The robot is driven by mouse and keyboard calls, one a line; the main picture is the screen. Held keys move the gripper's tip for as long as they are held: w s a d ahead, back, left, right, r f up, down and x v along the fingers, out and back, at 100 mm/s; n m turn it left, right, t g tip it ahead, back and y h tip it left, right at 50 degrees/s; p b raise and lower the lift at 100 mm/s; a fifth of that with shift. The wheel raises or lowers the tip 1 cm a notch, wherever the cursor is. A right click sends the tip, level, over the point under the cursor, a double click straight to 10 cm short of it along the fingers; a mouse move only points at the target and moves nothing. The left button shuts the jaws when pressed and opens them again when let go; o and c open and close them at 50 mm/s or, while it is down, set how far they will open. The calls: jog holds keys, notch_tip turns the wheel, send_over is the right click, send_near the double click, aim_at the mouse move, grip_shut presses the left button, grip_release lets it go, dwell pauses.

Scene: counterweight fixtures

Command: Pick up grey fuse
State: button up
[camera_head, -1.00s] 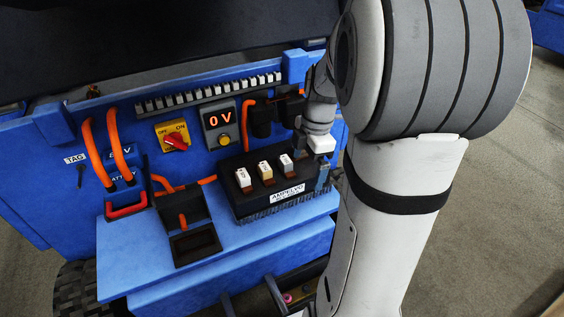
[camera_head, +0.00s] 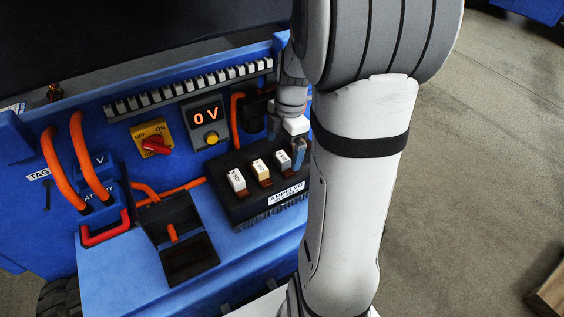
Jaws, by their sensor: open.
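Several fuses stand in a row in a black fuse box (camera_head: 243,207) with a white label on its front. The left one (camera_head: 237,181) is white and the middle one (camera_head: 261,171) is yellowish. The right one (camera_head: 284,162) is pale grey-white; I take it as the grey fuse, though its shade is close to the left one's. My gripper (camera_head: 287,142) is open, fingers pointing down, just behind and beside the right fuse at the box's right end. One finger shows in front at the right, the other farther back. I cannot tell whether they touch anything.
A 0 V display (camera_head: 206,118) and a red rotary switch (camera_head: 154,144) sit on the blue panel behind. An open black holder (camera_head: 187,255) and orange cables (camera_head: 90,165) lie to the left. My arm hides the box's right side.

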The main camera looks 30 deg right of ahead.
aim_at(282, 156)
jog(key=f, duration=0.2)
jog(key=f+b, duration=0.1)
jog(key=f, duration=0.1)
jog(key=shift+a+f, duration=0.2)
jog(key=shift+f, duration=0.05)
jog(key=shift+c, duration=0.4)
jog(key=c, duration=0.8)
